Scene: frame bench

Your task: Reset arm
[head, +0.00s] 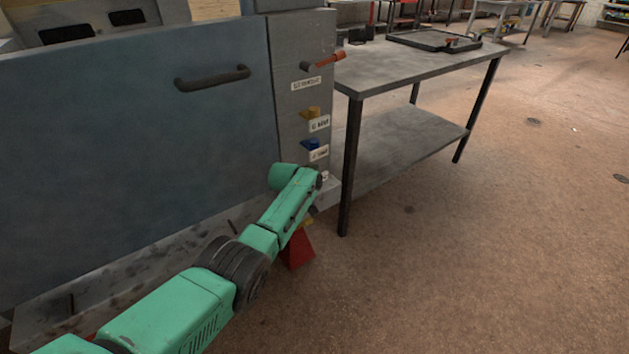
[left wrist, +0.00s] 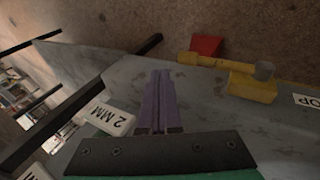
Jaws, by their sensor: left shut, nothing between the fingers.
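My left arm, green with dark joints, reaches from the lower left to the machine's narrow control panel (head: 295,50) in the head view. Its fingers are hidden there behind the wrist. In the left wrist view my left gripper (left wrist: 158,78) shows two purple fingers, shut and empty, over a grey panel face. A yellow lever-like part (left wrist: 252,88) with a grey round end lies to the right of the fingertips, apart from them. The panel carries a red-orange lever (head: 328,60), a yellow knob (head: 311,113) and a blue knob (head: 312,144). My right gripper is in neither view.
A blue-grey door with a dark handle (head: 213,78) fills the left. A metal table (head: 415,66) with a lower shelf stands right of the panel, bearing a dark tray (head: 425,41). A red object (head: 298,250) is low behind my arm. Open floor lies at right.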

